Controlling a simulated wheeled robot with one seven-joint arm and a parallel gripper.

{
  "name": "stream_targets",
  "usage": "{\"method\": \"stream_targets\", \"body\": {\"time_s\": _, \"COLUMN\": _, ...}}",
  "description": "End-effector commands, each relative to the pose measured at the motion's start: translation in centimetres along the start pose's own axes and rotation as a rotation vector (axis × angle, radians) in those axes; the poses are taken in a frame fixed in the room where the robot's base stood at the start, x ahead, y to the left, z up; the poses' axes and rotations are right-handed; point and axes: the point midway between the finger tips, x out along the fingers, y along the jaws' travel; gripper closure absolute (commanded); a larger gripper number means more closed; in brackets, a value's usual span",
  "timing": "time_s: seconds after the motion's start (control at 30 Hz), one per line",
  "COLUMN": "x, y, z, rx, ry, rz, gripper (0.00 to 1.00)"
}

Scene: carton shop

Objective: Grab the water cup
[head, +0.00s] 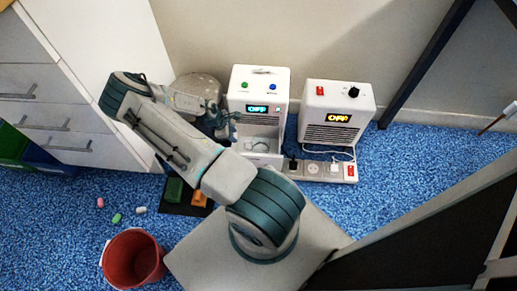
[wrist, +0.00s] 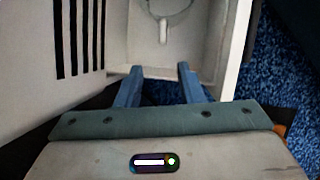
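A pale, round-rimmed object that looks like the water cup (wrist: 163,32) sits inside the white open compartment (wrist: 208,84) at the top of the wrist view. Its upper part is cut off by the frame edge. In the head view the compartment is low on the front of the left white appliance (head: 259,85), and the cup (head: 257,146) shows only faintly there. My gripper (wrist: 158,72) is open, its two blue fingers apart with nothing between them. The fingertips are at the compartment's near edge, short of the cup. In the head view my gripper (head: 228,122) is partly hidden by my arm.
A second white appliance (head: 335,112) stands to the right, with a power strip (head: 320,170) in front. A drawer cabinet (head: 60,100) is at left. A red bucket (head: 133,260) and small coloured pieces (head: 117,218) are on the blue carpet.

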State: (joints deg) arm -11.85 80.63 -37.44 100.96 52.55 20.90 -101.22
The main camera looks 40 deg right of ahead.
Motion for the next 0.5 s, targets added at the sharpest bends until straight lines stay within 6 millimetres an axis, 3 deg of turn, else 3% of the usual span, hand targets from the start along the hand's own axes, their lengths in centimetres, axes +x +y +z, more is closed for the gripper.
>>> {"method": "stream_targets", "body": {"time_s": 0.5, "x": 5.6, "y": -0.4, "z": 1.2, "rx": 0.007, "ry": -0.001, "rz": -0.003, "gripper": 0.66}}
